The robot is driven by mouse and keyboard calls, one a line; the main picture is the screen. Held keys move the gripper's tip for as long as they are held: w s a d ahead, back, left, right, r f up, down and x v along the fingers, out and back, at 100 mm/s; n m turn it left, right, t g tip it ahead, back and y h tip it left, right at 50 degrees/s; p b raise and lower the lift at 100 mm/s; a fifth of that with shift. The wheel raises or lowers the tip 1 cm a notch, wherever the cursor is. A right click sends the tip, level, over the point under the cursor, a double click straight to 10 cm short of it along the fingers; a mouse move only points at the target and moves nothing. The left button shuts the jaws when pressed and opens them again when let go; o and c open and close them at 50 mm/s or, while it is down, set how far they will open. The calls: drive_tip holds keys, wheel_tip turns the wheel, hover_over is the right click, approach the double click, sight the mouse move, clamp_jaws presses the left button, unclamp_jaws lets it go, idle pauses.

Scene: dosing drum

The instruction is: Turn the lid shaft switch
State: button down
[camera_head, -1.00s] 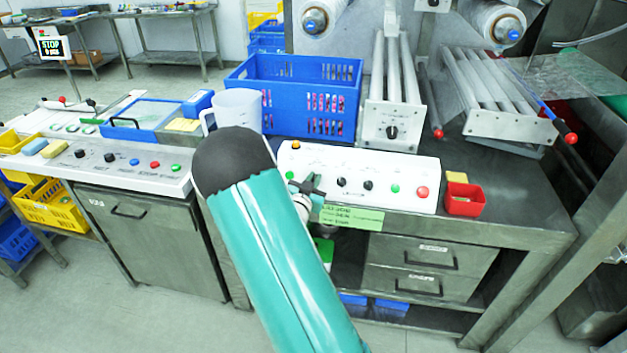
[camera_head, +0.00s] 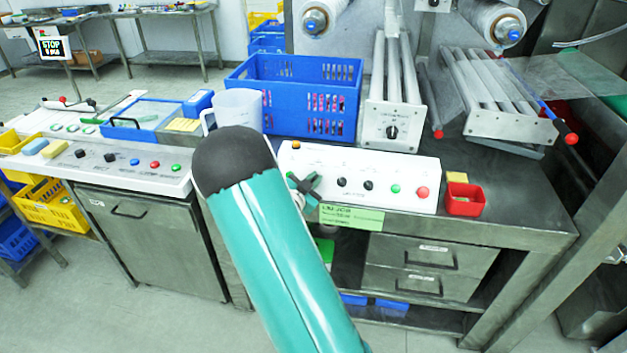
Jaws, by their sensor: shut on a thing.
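The white control panel (camera_head: 415,168) stands on the steel bench in the middle. It carries an orange button (camera_head: 296,145), two black knobs (camera_head: 355,184), a green button (camera_head: 395,189) and a red button (camera_head: 422,192) in view. My gripper (camera_head: 310,182) is at the panel's left part, left of the two visible black knobs. It is shut on a switch knob there, which the fingers hide. The fingers look tilted across the panel face. The panel lettering is too small to read, so I cannot confirm which switch is the lid shaft switch.
A blue crate (camera_head: 295,95) and a clear jug (camera_head: 238,108) stand behind the panel. A red bin (camera_head: 464,199) stands just to its right. A green label (camera_head: 350,217) hangs at the bench's front edge. A roller unit with a black knob (camera_head: 391,132) stands behind.

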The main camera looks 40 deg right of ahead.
drive_tip(key=c, duration=1.5)
unclamp_jaws()
drive_tip(key=shift+f, duration=0.1)
drive_tip(key=shift+a, duration=0.15)
drive_tip(key=v, duration=1.3)
drive_tip(key=shift+s+a, duration=0.2)
drive_tip(key=shift+a, duration=0.05)
drive_tip(key=w+a+r+n+t+y, duration=0.4)
drive_tip(key=w+a+r+y, duration=0.15)
drive_tip(key=a+y, duration=0.25)
drive_tip(key=s+a+r+n+t+y, duration=0.1)
drive_tip(key=s+a+r+n+y, duration=0.1)
drive_tip(key=a+r+n+y, duration=0.65)
drive_tip(key=s+a+r+n+g, duration=0.1)
drive_tip(key=s+a+n+g, duration=0.1)
drive_tip(key=s, duration=0.9)
drive_tip(key=s+a+r+n+g, duration=0.2)
drive_tip(key=s+a+n+g, duration=0.1)
drive_tip(key=s, duration=0.9)
drive_tip(key=shift+a+n, duration=0.75)
